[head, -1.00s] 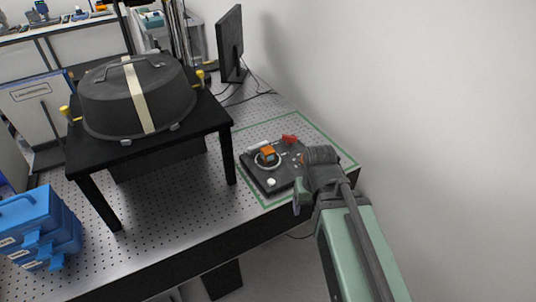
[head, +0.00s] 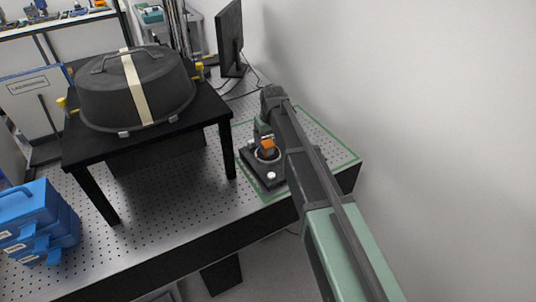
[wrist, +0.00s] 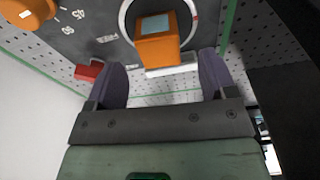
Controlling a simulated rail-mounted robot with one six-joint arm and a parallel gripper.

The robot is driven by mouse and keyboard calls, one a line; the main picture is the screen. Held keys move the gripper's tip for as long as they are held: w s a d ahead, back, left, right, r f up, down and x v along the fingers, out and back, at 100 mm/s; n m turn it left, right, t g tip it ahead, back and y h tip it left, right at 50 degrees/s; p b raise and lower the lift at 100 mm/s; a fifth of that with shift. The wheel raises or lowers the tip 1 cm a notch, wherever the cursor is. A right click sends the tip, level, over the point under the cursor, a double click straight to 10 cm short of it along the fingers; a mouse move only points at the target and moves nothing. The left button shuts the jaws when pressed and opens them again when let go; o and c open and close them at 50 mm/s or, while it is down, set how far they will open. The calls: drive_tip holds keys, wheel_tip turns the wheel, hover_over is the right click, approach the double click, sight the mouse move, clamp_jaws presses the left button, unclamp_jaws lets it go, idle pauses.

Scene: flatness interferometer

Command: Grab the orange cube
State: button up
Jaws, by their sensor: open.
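The orange cube (head: 268,144) sits within a pale ring on a dark instrument plate (head: 258,178) on the perforated table. In the wrist view the cube (wrist: 157,50) has a light grey-blue patch on one face. My gripper (wrist: 162,62) is open and empty, with a dark finger to either side of the cube's line. The cube lies ahead of the fingers, toward the top of the wrist view, and I see no contact. In the head view my arm hides part of the plate, and the fingers are hard to make out beside the cube.
A red block (wrist: 88,70) is close to the left finger, and a white bar (wrist: 172,70) lies just in front of the cube. A black stand (head: 215,108) with a domed cover is to the left.

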sight(268, 143)
drive_tip(key=f+b, duration=0.5)
drive_tip(key=shift+w+a+f, duration=0.1)
drive_tip(key=shift+w+f, duration=0.05)
drive_tip(key=shift+w, duration=0.2)
drive_tip(key=shift+r, duration=0.25)
drive_tip(key=c, duration=1.1)
wheel_tip(268, 143, up, 20)
drive_tip(key=p, duration=2)
